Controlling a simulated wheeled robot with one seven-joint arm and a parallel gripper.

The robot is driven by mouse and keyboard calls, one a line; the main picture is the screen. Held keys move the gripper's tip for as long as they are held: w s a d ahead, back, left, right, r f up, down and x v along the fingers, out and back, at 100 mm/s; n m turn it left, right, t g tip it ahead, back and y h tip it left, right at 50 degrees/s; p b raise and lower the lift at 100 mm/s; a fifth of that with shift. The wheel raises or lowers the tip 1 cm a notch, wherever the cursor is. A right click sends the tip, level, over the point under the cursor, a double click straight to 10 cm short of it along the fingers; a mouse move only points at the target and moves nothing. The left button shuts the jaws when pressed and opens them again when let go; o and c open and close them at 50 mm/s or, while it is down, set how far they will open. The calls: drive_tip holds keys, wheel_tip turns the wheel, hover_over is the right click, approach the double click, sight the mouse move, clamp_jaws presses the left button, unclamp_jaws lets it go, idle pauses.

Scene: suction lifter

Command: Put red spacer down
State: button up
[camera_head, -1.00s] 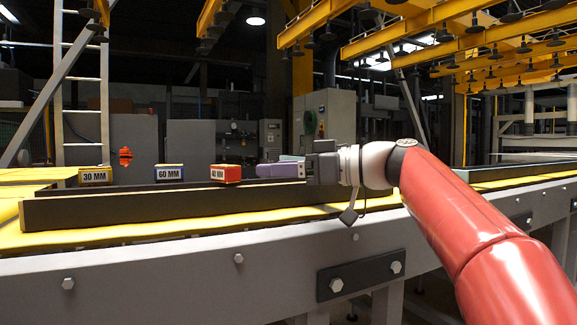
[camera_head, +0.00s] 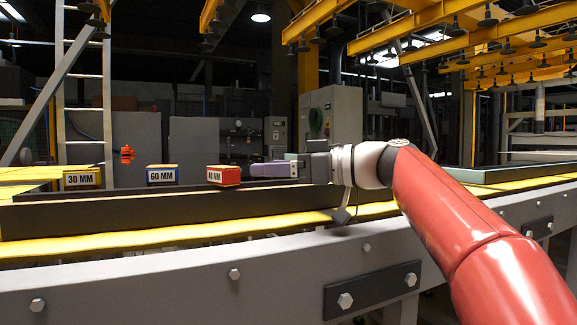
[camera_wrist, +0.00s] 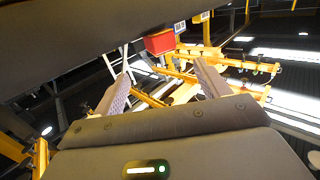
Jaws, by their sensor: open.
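The red spacer (camera_head: 223,175), a small block with a yellow top and a "40 MM" label, sits level at the dark rails on the table. My gripper (camera_head: 250,170), with purple fingers, points left at it from the right; a small gap seems to separate fingertips and spacer. In the wrist view my gripper (camera_wrist: 162,72) has its two fingers spread wide with nothing between them. The red spacer (camera_wrist: 160,42) shows there beyond the fingertips, roughly centred between them. Its underside contact is hidden by the front rail in the head view.
To the left stand a blue "60 MM" spacer (camera_head: 162,175) and a yellow-topped "30 MM" spacer (camera_head: 82,178). A long dark rail (camera_head: 150,215) runs in front of them, low along the yellow table edge. Yellow beams with suction cups (camera_head: 440,45) hang above. A ladder (camera_head: 85,110) stands behind.

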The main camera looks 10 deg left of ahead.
sight(239, 168)
drive_tip(key=p+x, duration=0.2)
drive_tip(key=x, duration=0.7)
drive_tip(key=shift+w+a, duration=0.1)
drive_tip(key=shift+a, duration=0.25)
drive_tip(key=c, duration=1.4)
drive_tip(key=shift+o, duration=0.2)
drive_tip(key=shift+w, duration=0.1)
